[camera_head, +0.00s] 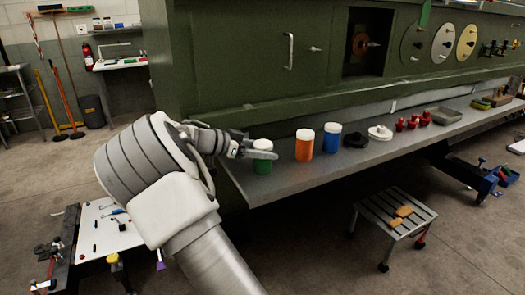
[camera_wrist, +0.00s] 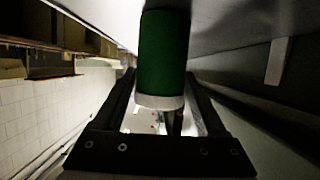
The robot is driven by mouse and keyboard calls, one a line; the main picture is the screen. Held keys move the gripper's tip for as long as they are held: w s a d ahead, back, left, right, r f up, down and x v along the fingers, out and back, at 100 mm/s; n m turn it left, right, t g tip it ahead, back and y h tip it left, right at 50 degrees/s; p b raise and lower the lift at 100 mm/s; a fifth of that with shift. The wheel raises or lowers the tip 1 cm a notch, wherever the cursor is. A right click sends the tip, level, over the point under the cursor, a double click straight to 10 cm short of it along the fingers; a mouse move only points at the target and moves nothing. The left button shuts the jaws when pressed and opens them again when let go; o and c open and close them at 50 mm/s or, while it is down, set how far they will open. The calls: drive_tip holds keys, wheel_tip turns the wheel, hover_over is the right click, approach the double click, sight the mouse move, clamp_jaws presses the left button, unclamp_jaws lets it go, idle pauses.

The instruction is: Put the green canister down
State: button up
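The green canister (camera_head: 262,166) with a white lid is at the near left end of the long grey shelf (camera_head: 290,182). In the head view it looks upright, with its base at or just above the shelf top; I cannot tell whether they touch. My gripper (camera_head: 262,154) reaches in from the left at lid height and hides part of the lid. In the wrist view the green canister (camera_wrist: 164,52) appears upside down, lid toward me, between the two fingers. The fingers of my gripper (camera_wrist: 161,76) lie close against both its sides and look shut on it.
An orange canister (camera_head: 304,146) and a blue canister (camera_head: 332,138) stand to the right on the shelf. Beyond are a black item (camera_head: 356,140), a white item (camera_head: 380,133) and red pieces (camera_head: 412,122). The green fuselage panel (camera_head: 240,85) rises behind. A step stool (camera_head: 395,212) stands below.

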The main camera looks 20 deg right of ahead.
drive_tip(key=o, duration=0.3)
drive_tip(key=p+v, duration=0.1)
drive_tip(key=v, duration=1.1)
drive_tip(key=s+d+n+y, duration=0.2)
drive_tip(key=s+n+y, duration=0.15)
drive_tip(key=s, duration=0.25)
drive_tip(key=s+d+n+y, duration=0.2)
drive_tip(key=s+y, duration=0.2)
drive_tip(key=s, duration=0.2)
drive_tip(key=s+a+n+t+y, duration=0.2)
drive_tip(key=s+n, duration=0.4)
drive_tip(key=s, duration=0.4)
drive_tip(key=s+a+n+t+y, duration=0.3)
drive_tip(key=s+a+n, duration=0.3)
drive_tip(key=s, duration=0.5)
drive_tip(key=shift+a+r+y, duration=0.2)
drive_tip(key=shift+a+y, duration=0.25)
drive_tip(key=shift+a, duration=0.4)
